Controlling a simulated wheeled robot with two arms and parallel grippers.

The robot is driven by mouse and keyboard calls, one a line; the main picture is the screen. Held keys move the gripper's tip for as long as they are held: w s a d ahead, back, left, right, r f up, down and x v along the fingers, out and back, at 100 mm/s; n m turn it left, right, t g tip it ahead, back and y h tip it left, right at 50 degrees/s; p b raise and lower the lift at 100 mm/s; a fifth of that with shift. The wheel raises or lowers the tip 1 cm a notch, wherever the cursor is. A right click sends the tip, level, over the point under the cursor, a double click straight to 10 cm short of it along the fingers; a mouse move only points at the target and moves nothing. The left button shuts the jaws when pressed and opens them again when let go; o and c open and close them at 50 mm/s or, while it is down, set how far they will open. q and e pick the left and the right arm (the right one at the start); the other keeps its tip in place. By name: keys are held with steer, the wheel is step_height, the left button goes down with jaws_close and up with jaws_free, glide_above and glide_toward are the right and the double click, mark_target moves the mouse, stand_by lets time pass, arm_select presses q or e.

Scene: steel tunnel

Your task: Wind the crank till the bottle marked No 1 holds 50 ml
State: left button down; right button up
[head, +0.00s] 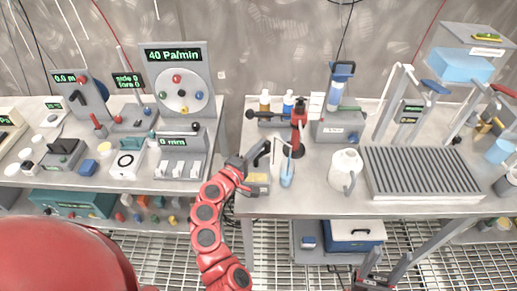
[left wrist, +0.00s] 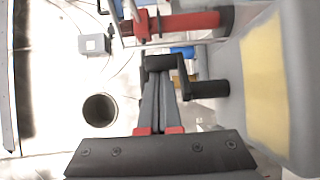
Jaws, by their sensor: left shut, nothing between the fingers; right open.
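My left gripper (head: 250,158) is at the front left of the right-hand bench, with its fingers together and empty. In the left wrist view, its fingertips (left wrist: 160,78) are close to a black crank (left wrist: 186,78); I cannot tell whether they touch it. The crank stands beside a grey box with a yellow panel (left wrist: 268,90). The same box (head: 258,178) shows in the head view, partly behind my gripper. A small bottle with blue contents (head: 287,177) stands just right of it; no No 1 mark or level is readable. My right gripper (head: 375,270) is open, low in front of the bench.
A red clamp or stand (head: 299,125) rises behind the blue bottle. A white jug (head: 345,170) and a ribbed grey rack (head: 420,172) stand to the right. The left-hand bench holds a panel reading 40 Pa/min (head: 180,90). A gap separates the benches.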

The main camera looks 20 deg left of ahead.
arm_select(q)
steer(key=shift+d+f+m+g+h+b, duration=0.15)
steer(key=shift+m+g+h+b, duration=0.2)
steer(key=shift+m+h+b, duration=0.45)
steer(key=shift+f+m+g+h+b, duration=0.15)
steer(key=shift+m+g+h+b, duration=0.3)
steer(key=shift+h+b, duration=0.65)
steer(key=shift+s+d+r+b, duration=0.2)
steer(key=shift+d+b, duration=0.1)
steer(key=shift+b, duration=0.3)
steer(key=shift+w+r, duration=0.1)
steer(key=shift+w, duration=0.05)
